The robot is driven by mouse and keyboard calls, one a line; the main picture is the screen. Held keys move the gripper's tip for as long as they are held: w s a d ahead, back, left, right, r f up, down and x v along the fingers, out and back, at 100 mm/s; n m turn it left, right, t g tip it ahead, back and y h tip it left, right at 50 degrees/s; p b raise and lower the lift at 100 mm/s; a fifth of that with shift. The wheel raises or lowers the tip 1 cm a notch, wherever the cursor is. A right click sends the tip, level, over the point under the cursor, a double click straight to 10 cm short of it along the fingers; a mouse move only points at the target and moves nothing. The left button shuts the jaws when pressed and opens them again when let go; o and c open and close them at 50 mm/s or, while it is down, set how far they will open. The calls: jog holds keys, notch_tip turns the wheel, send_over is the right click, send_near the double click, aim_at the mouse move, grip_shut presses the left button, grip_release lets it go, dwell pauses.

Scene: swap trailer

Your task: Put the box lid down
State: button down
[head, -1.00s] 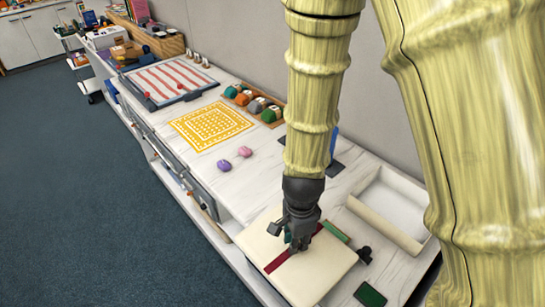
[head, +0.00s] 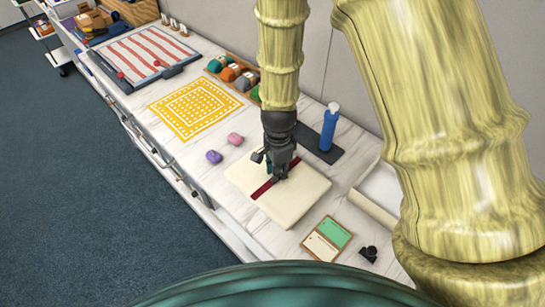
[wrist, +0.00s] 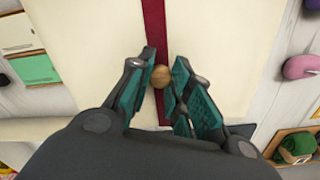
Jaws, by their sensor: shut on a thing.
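The box lid (head: 302,193) is a flat cream slab with a dark red stripe and a round wooden knob (wrist: 161,76). My gripper (head: 279,176) is shut on the knob from above. In the wrist view the teal finger pads of my gripper (wrist: 160,88) stand on either side of the knob, and the lid (wrist: 95,45) fills the middle. The lid looks level, low over the white counter; I cannot tell whether it touches it. The open cream box (head: 372,208) is at the right, partly hidden by my arm.
A purple lump (head: 214,157) and a pink lump (head: 235,139) lie just beyond the lid. A blue bottle (head: 329,128) stands on a dark mat behind it. A green-and-white card tray (head: 327,238) and a small black object (head: 369,253) are nearer. A yellow patterned mat (head: 195,108) lies farther off.

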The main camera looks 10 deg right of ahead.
jog(key=w+p, duration=0.2)
jog(key=w, duration=0.4)
jog(key=shift+d+f, duration=0.1)
jog(key=shift+d, duration=0.05)
jog(key=shift+w+f, duration=0.15)
jog(key=shift+w, duration=0.05)
jog(key=shift+s+f+p, duration=0.25)
jog(key=shift+f+p, duration=0.5)
jog(key=shift+w+f+p, duration=0.1)
jog(key=shift+f+p, duration=0.2)
jog(key=shift+f, duration=0.6)
jog(key=shift+f, duration=0.2)
jog(key=c, duration=1.3)
grip_release()
jog(key=shift+r, duration=0.1)
jog(key=shift+r+b, duration=2.3)
jog(key=shift+r, duration=3.8)
